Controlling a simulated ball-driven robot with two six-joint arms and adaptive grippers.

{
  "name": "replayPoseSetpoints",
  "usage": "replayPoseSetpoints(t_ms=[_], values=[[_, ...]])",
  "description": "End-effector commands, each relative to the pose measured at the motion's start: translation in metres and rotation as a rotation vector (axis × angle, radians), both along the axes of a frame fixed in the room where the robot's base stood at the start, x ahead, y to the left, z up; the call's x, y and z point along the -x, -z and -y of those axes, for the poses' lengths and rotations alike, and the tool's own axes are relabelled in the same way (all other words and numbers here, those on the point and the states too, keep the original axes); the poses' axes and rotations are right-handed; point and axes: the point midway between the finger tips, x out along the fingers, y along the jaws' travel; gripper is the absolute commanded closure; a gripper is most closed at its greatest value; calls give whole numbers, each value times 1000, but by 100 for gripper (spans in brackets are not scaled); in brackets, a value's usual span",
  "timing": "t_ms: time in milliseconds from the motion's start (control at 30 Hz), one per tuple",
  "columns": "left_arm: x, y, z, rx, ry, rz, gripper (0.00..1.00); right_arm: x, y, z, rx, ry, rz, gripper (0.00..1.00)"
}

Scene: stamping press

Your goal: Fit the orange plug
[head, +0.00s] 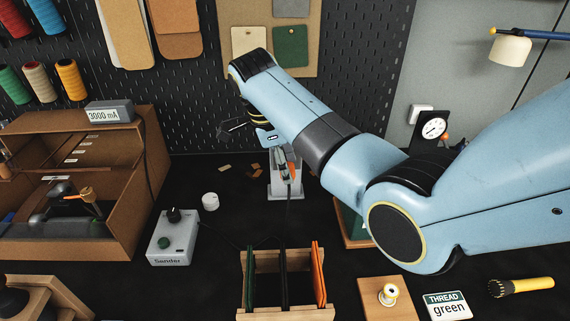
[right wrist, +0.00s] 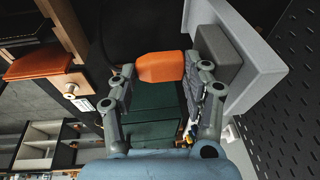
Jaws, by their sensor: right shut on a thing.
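The orange plug (right wrist: 160,67) is between the two fingertips of my right gripper (right wrist: 160,85) in the right wrist view. In the head view the plug (head: 293,173) is a small orange patch beside the gripper (head: 286,168), largely hidden by it. My right gripper is shut on the plug, in front of a light grey stand (head: 285,191) at the back of the bench. In the right wrist view a darker grey block (right wrist: 218,53) on the light stand (right wrist: 262,70) is close beside the right finger. I cannot tell whether they touch. My left gripper is not in view.
A sander control box (head: 173,240) and a white round knob-like piece (head: 210,201) stand left of the stand. A wooden rack (head: 243,287) with upright panels is in front. A dial gauge (head: 433,128) is behind my right arm. The dark pegboard (head: 190,90) closes off the back.

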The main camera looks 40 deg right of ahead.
Motion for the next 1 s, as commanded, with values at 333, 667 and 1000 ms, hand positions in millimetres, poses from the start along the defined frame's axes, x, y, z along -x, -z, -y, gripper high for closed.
replayPoseSetpoints(t_ms=[333, 667, 1000], values=[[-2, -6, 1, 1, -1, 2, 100, 15, -28, -10, 7, 0, 18, 100], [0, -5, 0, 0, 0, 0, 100, 38, -51, -24, 3, 0, 11, 100], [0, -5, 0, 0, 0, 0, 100, 46, -58, -28, 4, 1, 9, 100]])
